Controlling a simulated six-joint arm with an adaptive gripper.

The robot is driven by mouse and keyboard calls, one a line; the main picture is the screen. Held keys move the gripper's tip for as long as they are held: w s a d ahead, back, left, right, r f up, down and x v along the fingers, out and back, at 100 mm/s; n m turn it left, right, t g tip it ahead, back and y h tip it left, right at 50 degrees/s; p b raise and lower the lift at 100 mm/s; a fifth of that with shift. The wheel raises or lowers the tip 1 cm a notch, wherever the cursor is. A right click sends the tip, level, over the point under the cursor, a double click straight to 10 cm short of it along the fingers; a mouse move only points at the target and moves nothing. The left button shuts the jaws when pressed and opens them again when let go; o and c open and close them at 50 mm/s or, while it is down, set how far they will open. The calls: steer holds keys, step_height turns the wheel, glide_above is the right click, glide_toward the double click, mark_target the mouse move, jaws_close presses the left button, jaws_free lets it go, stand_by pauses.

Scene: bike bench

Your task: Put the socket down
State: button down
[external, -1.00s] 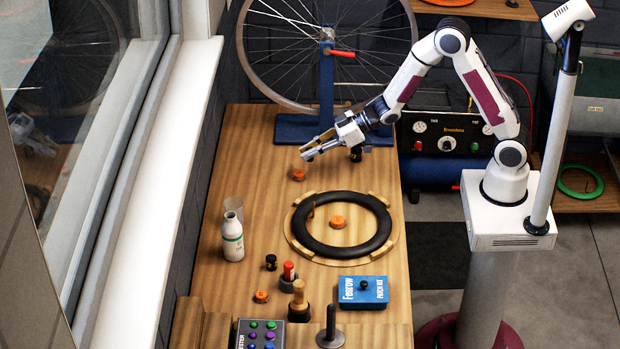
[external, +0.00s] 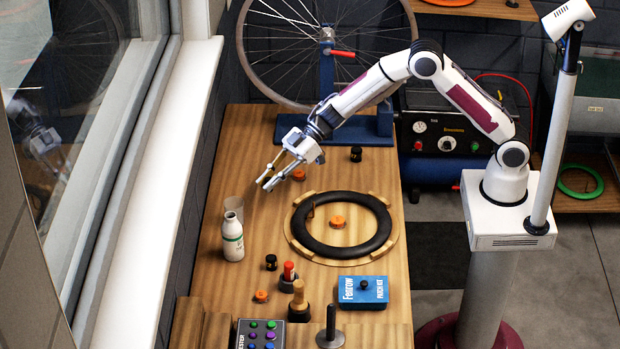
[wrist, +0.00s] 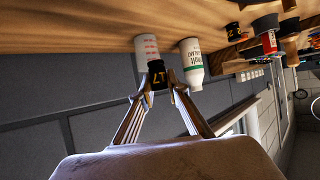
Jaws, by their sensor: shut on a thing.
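A black socket with yellow "17"-like marking (wrist: 157,75) sits between my fingertips in the wrist view. My gripper (external: 266,183) is shut on it, in the air above the left side of the wooden bench (external: 240,150). In the external view the held socket is too small to make out clearly. Two other small black socket-like pieces stand on the bench: one (external: 356,153) by the wheel stand, one (external: 271,262) nearer the front.
A white bottle (external: 232,240) stands beside the cup. A black tyre (external: 300,235) lies on a round board at right. Orange pieces (external: 298,175) dot the bench. A red-capped item (external: 289,271), blue box (external: 364,290) and button panel (external: 262,335) fill the front.

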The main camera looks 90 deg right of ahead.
steer(key=shift+n+g+y, duration=0.6)
steer(key=shift+n, duration=0.2)
steer(key=a, duration=0.1)
steer(key=w+a+r, duration=0.2)
steer(key=shift+a, duration=0.3)
glide_above(262, 220)
steer(key=shift+f, duration=3.15)
steer(key=shift+d, duration=0.1)
steer(key=shift+f, duration=1.9)
steer(key=shift+f, duration=0.1)
steer(key=c, duration=2)
jaws_free()
